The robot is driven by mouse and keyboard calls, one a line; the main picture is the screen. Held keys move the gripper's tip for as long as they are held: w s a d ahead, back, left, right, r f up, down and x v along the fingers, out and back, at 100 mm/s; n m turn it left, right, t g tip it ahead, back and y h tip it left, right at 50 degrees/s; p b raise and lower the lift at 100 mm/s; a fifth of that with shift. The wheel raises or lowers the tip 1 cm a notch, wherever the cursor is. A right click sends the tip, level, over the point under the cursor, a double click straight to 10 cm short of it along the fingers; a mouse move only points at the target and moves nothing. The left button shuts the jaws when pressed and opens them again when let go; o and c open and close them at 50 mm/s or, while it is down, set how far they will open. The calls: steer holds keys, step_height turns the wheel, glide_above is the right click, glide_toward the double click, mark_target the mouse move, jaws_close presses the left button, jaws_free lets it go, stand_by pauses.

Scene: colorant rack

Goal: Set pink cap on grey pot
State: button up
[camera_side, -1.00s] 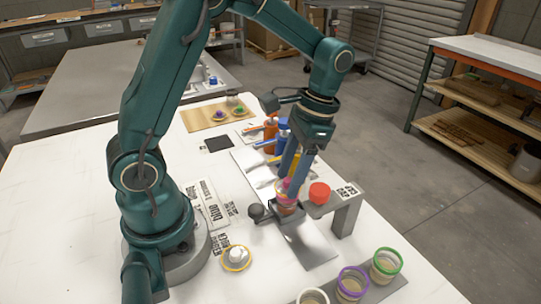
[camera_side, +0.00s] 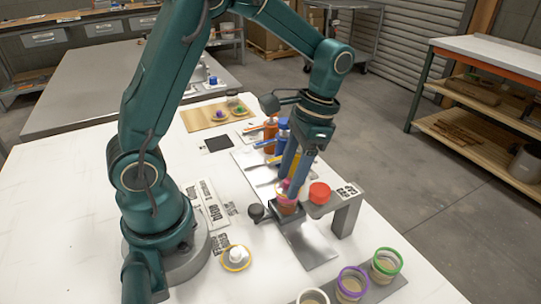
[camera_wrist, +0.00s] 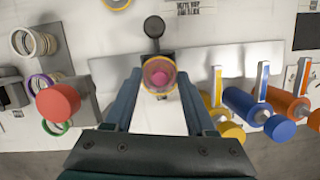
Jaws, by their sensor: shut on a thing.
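The pink cap, a yellow-rimmed disc with a pink knob (camera_wrist: 158,77), is between my fingertips in the wrist view. In the side view the pink cap (camera_side: 285,189) shows at the lower end of my gripper (camera_side: 289,186), which is shut on it. A pot-like body (camera_side: 286,207) shows just below the cap, at the small dark fixture; contact between them cannot be told. Its colour is unclear. A pale-rimmed pot (camera_side: 312,297) stands at the front edge of the side view; I cannot tell which pot is the grey one.
A stand with a red knob (camera_side: 319,193) is close right of my gripper. Purple-rimmed (camera_side: 351,284) and green-rimmed (camera_side: 385,264) pots stand in front. A white-knobbed cap (camera_side: 236,256) lies on the table. Colorant bottles (camera_wrist: 245,108) are right in the wrist view.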

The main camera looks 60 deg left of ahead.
steer(key=shift+f, duration=0.4)
stand_by(0.9)
steer(key=o, duration=1.5)
steer(key=shift+r, duration=0.1)
steer(key=shift+r, duration=2.4)
